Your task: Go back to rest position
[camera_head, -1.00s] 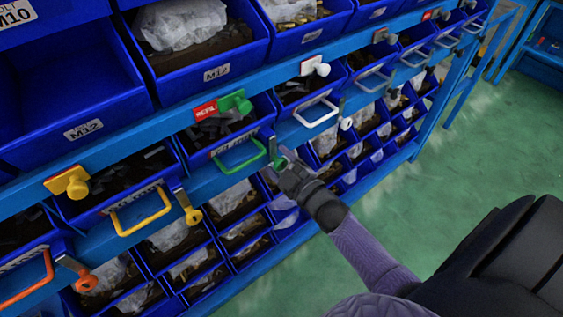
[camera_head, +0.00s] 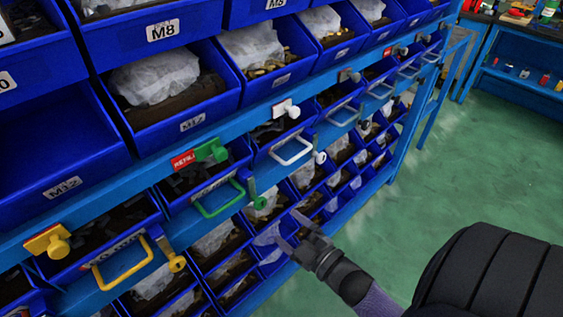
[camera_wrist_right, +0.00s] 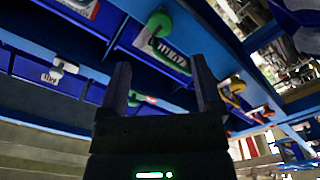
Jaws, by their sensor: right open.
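My right gripper (camera_head: 288,228) is open and empty, with its two fingers apart in front of the lower bins. It is right of and below the green round-ended piece (camera_head: 258,202) hanging on the blue rail, and apart from it. In the right wrist view my gripper (camera_wrist_right: 162,80) also shows nothing between its fingers. My left gripper is not in view.
A blue rack (camera_head: 150,178) with bins fills the left. Its rail carries a green handle (camera_head: 218,200), a yellow handle (camera_head: 122,264), a white handle (camera_head: 291,151) and knobs. Open green floor (camera_head: 480,165) lies to the right.

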